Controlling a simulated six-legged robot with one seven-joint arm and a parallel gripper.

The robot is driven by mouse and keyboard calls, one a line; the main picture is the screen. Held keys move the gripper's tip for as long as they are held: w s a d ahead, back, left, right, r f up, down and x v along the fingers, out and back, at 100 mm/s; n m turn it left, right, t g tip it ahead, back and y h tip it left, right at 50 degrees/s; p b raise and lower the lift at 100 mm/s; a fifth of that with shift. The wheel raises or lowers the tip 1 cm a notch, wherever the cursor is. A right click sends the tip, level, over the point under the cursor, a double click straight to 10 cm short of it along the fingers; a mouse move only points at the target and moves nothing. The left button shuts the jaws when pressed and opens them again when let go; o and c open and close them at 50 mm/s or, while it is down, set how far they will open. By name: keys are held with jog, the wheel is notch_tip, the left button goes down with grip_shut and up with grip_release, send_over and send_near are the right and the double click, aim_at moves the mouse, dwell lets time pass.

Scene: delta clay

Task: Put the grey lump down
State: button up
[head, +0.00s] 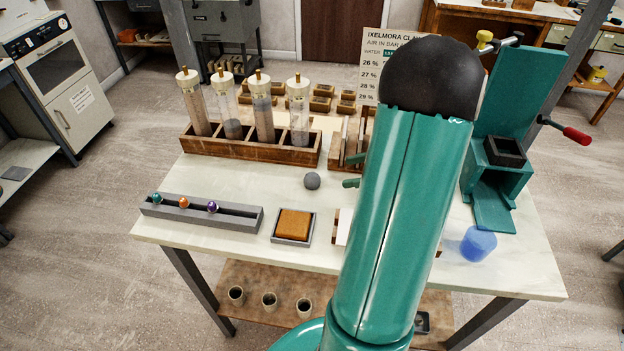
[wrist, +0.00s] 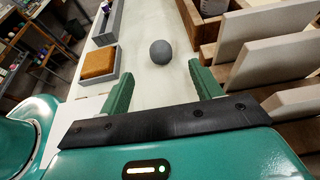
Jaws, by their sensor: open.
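The grey lump (head: 312,181) is a small round ball resting on the pale tabletop (head: 400,262), near the middle of the table. It also shows in the wrist view (wrist: 161,52), beyond my fingertips and roughly between their lines. My gripper (wrist: 155,82) is open, with a green finger on each side and nothing between them. In the head view my green arm hides most of the gripper, and only its finger ends (head: 351,171) show, to the right of the lump. The lump is apart from both fingers.
A wooden rack (head: 250,150) with several tubes stands behind the lump. Upright slabs in a rack (wrist: 265,60) are close to the right finger. A tray with an orange block (head: 293,225) and a grey rail with marbles (head: 200,212) lie in front. A green press (head: 497,180) stands right.

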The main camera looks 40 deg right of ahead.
aim_at(310, 174)
jog(key=x, duration=0.7)
jog(key=shift+w+a, duration=0.15)
jog(key=shift+a, duration=0.15)
jog(key=x, duration=0.6)
jog(key=shift+d+f, duration=0.1)
jog(key=shift+d, duration=0.05)
jog(key=c, duration=1.1)
jog(key=shift+c, duration=0.2)
jog(key=shift+d+r, duration=0.1)
jog(key=shift+r, duration=0.6)
jog(key=s+a+r, duration=0.9)
jog(key=s+r, duration=0.1)
jog(key=r, duration=0.1)
jog(key=shift+a+r, duration=0.3)
jog(key=shift+a, duration=0.05)
